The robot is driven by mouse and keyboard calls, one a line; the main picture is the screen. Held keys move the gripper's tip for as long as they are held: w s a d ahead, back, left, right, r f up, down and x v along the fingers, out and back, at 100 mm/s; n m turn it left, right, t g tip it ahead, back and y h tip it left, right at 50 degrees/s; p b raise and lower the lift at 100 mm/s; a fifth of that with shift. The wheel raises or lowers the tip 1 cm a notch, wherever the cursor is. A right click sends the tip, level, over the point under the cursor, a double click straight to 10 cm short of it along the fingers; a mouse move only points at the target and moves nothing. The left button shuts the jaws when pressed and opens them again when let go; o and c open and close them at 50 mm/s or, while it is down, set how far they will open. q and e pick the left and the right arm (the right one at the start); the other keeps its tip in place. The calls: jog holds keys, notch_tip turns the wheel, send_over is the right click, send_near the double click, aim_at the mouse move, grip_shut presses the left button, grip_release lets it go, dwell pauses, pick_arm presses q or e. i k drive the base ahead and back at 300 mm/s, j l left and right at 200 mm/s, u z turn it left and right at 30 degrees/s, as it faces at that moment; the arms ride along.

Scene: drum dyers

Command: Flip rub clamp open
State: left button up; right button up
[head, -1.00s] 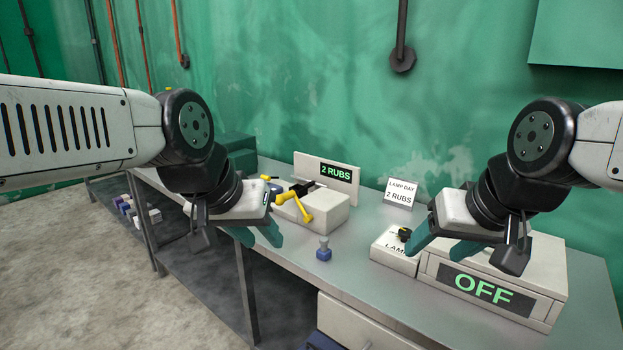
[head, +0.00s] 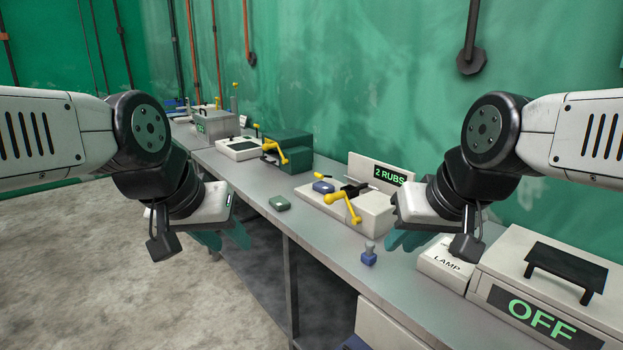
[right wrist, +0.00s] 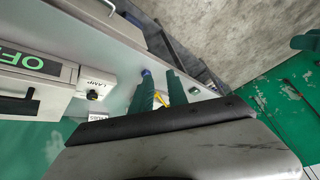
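The rub station is a white block (head: 371,212) with a "2 RUBS" sign (head: 389,175) behind it. On it are a black clamp bar (head: 356,189), a yellow bent lever (head: 350,207) and a blue piece (head: 323,186). I cannot tell for sure whether the clamp is shut. My right gripper (head: 408,240) is in the air in front of the station's right end, apart from the lever. Its two teal fingers (right wrist: 162,92) are apart and empty in the right wrist view. My left gripper (head: 226,238) hangs left of the bench edge, fingers apart, holding nothing.
A blue stamp-like piece (head: 369,254) stands near the bench's front edge. A small green block (head: 280,203) lies left of the station. A LAMP box (head: 446,266) and an OFF box (head: 540,285) stand at right. A green box with yellow crank (head: 289,152) stands further left.

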aim_at(317, 174)
jog(key=i+j, duration=0.45)
jog(key=j, duration=0.2)
jog(key=i+j+u, duration=0.1)
jog(key=i+j, duration=0.4)
jog(key=j, duration=0.15)
